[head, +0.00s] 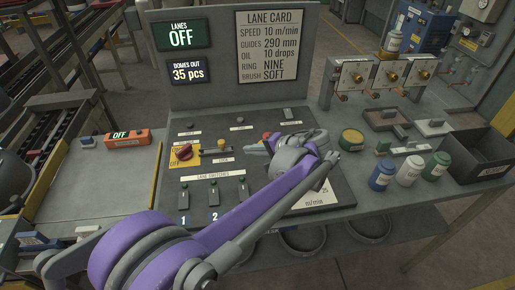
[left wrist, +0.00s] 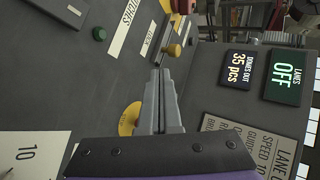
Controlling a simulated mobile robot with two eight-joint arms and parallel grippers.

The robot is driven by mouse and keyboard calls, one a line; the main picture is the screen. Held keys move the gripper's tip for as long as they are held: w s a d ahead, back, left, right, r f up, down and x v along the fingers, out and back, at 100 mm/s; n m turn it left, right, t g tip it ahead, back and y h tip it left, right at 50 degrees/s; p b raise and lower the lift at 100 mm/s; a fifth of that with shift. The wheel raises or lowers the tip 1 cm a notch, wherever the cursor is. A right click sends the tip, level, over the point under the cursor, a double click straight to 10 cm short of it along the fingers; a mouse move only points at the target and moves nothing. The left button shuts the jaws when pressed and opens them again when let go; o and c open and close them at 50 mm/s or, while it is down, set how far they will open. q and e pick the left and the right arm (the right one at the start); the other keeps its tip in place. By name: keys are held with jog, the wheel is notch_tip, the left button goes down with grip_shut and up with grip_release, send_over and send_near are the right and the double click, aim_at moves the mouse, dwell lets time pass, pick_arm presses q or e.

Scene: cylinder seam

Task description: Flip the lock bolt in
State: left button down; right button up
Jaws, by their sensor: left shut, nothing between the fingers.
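The lock bolt appears to be the small yellow knob (head: 221,143) on the grey control panel, by a small white label. It also shows in the left wrist view (left wrist: 174,50), on a grey bar just beyond my fingertips. My left gripper (head: 256,148) reaches over the panel from the right, its fingers pointing left toward the knob. In the left wrist view my left gripper (left wrist: 160,72) has its two fingers together and empty, apart from the knob in the picture. My right gripper is not in view.
A red rotary knob (head: 183,152) on a yellow plate sits left of the bolt. Lane switches (head: 213,195) stand in front. An upright board with the lane card (head: 278,46) rises behind. Bottles (head: 382,175) and a dark bin (head: 480,155) stand to the right.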

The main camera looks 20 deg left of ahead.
pick_arm(q)
send_near(222, 146)
jog(key=x, duration=0.3)
jog(key=w+x, duration=0.1)
jog(key=x, duration=0.1)
jog(key=shift+d+f, duration=0.2)
jog(key=shift+f, duration=0.25)
jog(key=shift+w+a, duration=0.1)
jog(key=shift+a, duration=0.4)
